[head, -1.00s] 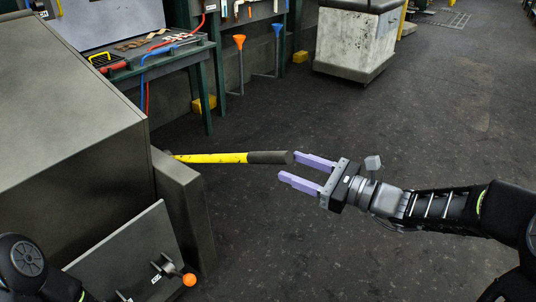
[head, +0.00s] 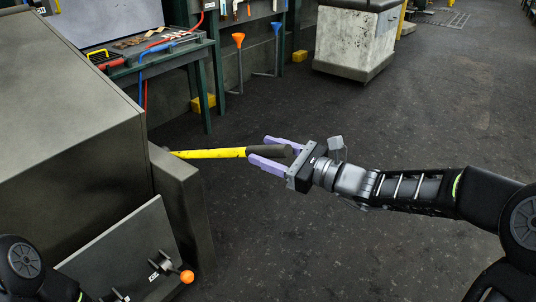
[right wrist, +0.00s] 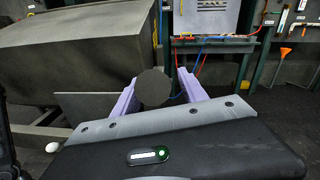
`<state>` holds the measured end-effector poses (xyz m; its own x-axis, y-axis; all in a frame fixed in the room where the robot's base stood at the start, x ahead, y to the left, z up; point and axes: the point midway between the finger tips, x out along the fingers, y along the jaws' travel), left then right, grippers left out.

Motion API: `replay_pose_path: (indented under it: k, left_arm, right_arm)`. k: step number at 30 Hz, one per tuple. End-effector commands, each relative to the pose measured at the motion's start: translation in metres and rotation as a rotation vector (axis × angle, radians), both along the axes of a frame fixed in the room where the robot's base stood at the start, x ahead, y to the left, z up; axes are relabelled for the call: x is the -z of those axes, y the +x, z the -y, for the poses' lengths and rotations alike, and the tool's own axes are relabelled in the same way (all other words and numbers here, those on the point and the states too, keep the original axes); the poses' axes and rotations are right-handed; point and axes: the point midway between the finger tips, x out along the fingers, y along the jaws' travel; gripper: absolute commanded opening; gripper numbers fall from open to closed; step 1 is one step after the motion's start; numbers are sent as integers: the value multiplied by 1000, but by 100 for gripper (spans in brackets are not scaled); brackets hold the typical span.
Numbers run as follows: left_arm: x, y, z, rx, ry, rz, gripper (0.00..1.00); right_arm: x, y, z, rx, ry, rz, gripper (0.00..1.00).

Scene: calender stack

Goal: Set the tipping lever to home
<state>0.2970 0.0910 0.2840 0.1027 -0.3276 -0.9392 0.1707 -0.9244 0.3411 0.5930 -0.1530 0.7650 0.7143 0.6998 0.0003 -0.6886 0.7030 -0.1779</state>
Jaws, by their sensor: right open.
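The tipping lever (head: 208,154) is a yellow bar with a dark grip. It sticks out to the right from the grey machine (head: 182,200) in the head view. My right gripper (head: 262,150) is open, with its two purple fingers on either side of the dark grip. In the right wrist view, the round end of the lever (right wrist: 154,88) sits between the two fingers (right wrist: 155,95) and hides the rest of the bar. The jaws are not closed on it. My left gripper is not in view.
A panel with an orange knob (head: 187,277) stands at the machine's near side. A green workbench (head: 178,58) with tools is behind the lever. A worn white block (head: 352,42) stands farther back. The dark floor (head: 400,130) to the right is clear.

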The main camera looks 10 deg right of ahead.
Motion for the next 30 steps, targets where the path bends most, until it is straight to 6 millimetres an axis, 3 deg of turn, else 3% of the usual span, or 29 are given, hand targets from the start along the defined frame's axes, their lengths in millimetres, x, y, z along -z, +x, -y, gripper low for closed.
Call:
replay_pose_path:
  k: [7,24,30]
  left_arm:
    - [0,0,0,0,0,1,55]
    - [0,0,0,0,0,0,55]
    - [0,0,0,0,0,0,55]
  right_arm:
    - [0,0,0,1,0,0,49]
    - [0,0,0,1,-1,-1,2]
    - [0,0,0,1,-1,-1,0]
